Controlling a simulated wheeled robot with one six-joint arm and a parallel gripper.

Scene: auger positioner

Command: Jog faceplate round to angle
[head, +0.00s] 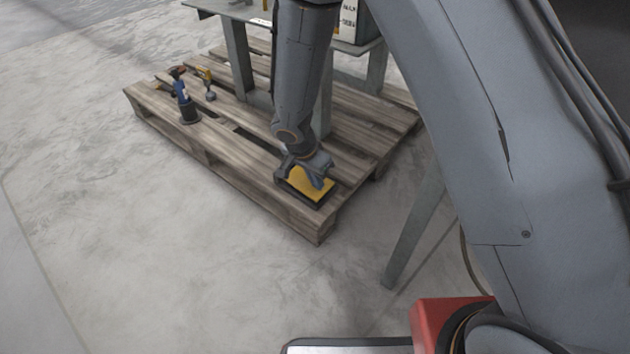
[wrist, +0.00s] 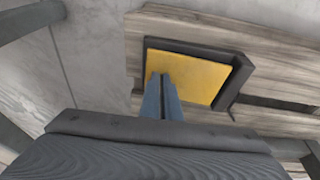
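A yellow pad in a black frame, like a foot pedal (head: 298,184), lies on the near corner of the wooden pallet. In the wrist view the yellow pad (wrist: 205,75) fills the middle. My gripper (head: 318,178) points down over it. In the wrist view its two blue-grey fingers (wrist: 162,82) are together, with nothing seen between them, and their tips overlap the pad's left part. I cannot tell whether they touch it. No faceplate can be made out in either view.
The slatted wooden pallet (head: 232,152) carries a grey-legged stand (head: 238,55), partly hidden by my arm. A blue-and-black tool (head: 185,100) and a yellow-handled tool (head: 207,83) stand at the pallet's left. The concrete floor at left is clear.

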